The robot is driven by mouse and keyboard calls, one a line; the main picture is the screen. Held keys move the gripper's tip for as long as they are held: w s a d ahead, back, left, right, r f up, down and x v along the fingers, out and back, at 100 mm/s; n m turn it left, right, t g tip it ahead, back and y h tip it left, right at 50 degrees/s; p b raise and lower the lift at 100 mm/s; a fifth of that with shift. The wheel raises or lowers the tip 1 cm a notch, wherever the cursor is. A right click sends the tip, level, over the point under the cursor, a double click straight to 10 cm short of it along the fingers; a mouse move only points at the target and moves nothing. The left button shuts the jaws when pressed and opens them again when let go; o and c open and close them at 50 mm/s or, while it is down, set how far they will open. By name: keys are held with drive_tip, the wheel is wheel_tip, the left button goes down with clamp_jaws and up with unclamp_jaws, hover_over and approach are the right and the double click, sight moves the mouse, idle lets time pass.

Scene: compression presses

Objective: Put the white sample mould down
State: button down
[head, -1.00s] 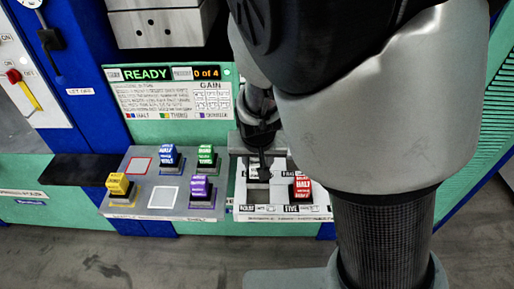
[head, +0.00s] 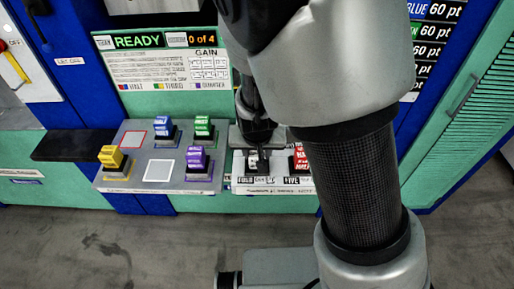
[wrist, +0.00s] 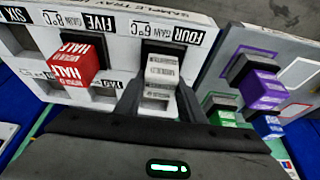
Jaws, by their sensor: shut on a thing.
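My gripper (wrist: 160,100) is shut on the white sample mould (wrist: 162,72), which shows between the fingers in the wrist view. The mould is at the dark slot beside the label FOUR on the white sample tray (wrist: 125,12). Whether its base touches the slot, I cannot tell. In the head view my gripper (head: 257,160) is low over the front left of the tray (head: 262,190) and hides most of the mould.
A red mould (wrist: 77,62) stands next to it near the label FIVE; it also shows in the head view (head: 299,158). The grey shelf (head: 122,172) to the left holds yellow, blue, green and purple moulds. A press panel reading READY (head: 137,41) stands behind.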

drive_tip(key=shift+f, duration=0.1)
drive_tip(key=c, duration=1.2)
unclamp_jaws()
drive_tip(key=shift+r, duration=0.25)
drive_tip(key=shift+t, duration=0.5)
drive_tip(key=s+d+r+p, duration=0.2)
drive_tip(key=s+d+r, duration=0.2)
drive_tip(key=r, duration=0.6)
drive_tip(key=s+d+r+p, duration=0.3)
drive_tip(key=s+r, duration=0.4)
drive_tip(key=r, duration=0.4)
drive_tip(key=s+d+r+p, duration=0.3)
drive_tip(key=s+d+r, duration=0.2)
drive_tip(key=r, duration=0.6)
drive_tip(key=shift+s+d+r, duration=0.1)
drive_tip(key=shift+s+d, duration=0.2)
drive_tip(key=shift+s, duration=0.05)
